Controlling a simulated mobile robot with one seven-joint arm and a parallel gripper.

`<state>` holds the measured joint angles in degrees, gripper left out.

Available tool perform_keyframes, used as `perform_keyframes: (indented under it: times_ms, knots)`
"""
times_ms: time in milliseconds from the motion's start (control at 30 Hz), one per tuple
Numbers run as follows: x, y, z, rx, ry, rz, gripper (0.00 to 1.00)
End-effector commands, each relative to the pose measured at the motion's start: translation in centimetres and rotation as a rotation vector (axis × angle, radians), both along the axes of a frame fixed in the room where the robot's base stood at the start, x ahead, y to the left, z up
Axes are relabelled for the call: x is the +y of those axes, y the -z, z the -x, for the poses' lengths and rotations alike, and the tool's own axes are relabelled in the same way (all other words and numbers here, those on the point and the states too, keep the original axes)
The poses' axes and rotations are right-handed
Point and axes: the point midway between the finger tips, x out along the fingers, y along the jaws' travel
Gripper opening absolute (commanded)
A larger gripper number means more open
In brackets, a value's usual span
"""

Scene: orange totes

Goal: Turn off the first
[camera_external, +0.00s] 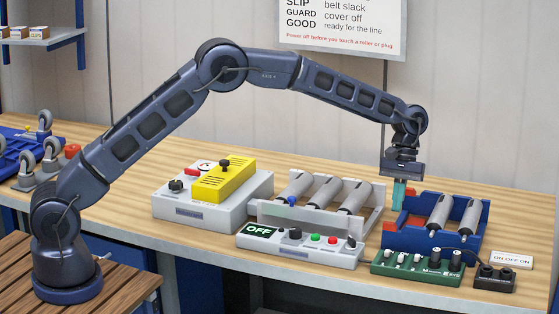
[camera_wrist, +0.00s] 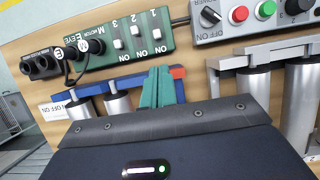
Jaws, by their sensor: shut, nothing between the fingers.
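A green box (camera_external: 417,266) with small white switches sits at the front of the bench; it also shows in the wrist view (camera_wrist: 98,62). There its switches are numbered: switch 1 (camera_wrist: 156,34) is nearest the grey console, then switch 2 (camera_wrist: 136,31) and switch 3 (camera_wrist: 118,44). Switches 1 and 3 appear set towards their ON marks, switch 2 away from its mark. My gripper (camera_external: 399,203) points down above the left end of the blue roller tray, behind the green box. Its teal fingers (camera_wrist: 161,82) are shut, empty and apart from the switches.
The blue tray (camera_external: 468,245) holds rollers. A yellow-covered machine (camera_external: 224,181) is further left.

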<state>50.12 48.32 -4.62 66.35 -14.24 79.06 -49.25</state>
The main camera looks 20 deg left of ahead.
Motion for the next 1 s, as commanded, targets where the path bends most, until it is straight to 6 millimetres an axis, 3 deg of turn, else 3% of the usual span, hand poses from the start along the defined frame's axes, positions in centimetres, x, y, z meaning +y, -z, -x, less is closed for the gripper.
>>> perform_keyframes:
  times_ms: [367, 800, 1000]
  knots:
    - [0.0, 0.8, 0.3, 0.000, 0.001, -0.001, 0.00]
    - [0.1, 7.0, 2.8, -0.001, 0.001, -0.001, 0.00]
    - [0.1, 8.8, 3.5, -0.001, 0.000, 0.000, 0.00]
